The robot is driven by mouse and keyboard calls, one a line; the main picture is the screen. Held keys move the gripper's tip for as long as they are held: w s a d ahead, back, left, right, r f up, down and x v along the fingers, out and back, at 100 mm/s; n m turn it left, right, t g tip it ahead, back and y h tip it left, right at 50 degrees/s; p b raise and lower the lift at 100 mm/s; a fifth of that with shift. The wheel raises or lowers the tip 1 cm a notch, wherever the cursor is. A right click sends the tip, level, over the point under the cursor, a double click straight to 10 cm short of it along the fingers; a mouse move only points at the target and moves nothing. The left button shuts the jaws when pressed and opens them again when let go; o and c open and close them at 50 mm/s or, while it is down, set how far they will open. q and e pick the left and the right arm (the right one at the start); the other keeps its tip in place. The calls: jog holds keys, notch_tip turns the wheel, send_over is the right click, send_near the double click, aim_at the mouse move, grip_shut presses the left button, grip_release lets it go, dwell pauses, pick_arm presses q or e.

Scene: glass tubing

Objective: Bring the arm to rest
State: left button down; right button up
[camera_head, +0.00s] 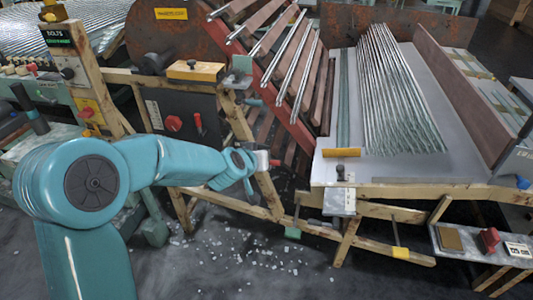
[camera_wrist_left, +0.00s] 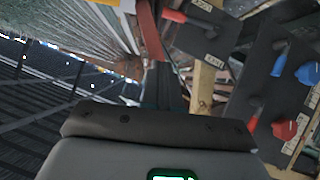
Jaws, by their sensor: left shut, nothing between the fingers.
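My left arm (camera_head: 170,162) comes in from the left in the head view and reaches toward the middle. My left gripper (camera_head: 262,161) is small there, in front of the wooden frame of the machine and left of the tube table. It is shut and empty. In the left wrist view the dark gripper body fills the bottom, with the shut fingers (camera_wrist_left: 162,85) pointing up the picture. My right gripper is in neither view.
Glass tubes (camera_head: 392,90) lie on a pale table (camera_head: 350,185) at the right. A sloped rack (camera_head: 300,75) with metal rods stands left of it. A dark control panel (camera_head: 180,118) with red handles is behind my arm. Glass bits (camera_head: 235,250) litter the floor.

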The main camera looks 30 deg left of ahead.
pick_arm(q)
jog(key=shift+s+r, duration=0.15)
jog(key=shift+s, duration=0.25)
jog(key=s+d+f+m+g+h, duration=0.1)
jog(key=s+d+f+g, duration=0.25)
jog(key=s+f, duration=0.45)
jog(key=s+d+f+m+g+h, duration=0.15)
jog(key=s+d+f, duration=0.3)
jog(key=f, duration=0.65)
jog(key=s+d+f+g+h, duration=0.1)
jog(key=s+d+f+g, duration=0.25)
jog(key=s+f, duration=0.45)
jog(key=s+d+f+g+h, duration=0.1)
jog(key=s+d+f+g, duration=0.3)
jog(key=s, duration=0.6)
notch_tip(320, 180, up, 14)
jog(key=d+t+p, duration=0.1)
jog(key=p, duration=1.3)
jog(key=shift+d+r+p, duration=0.2)
jog(key=shift+p, duration=0.2)
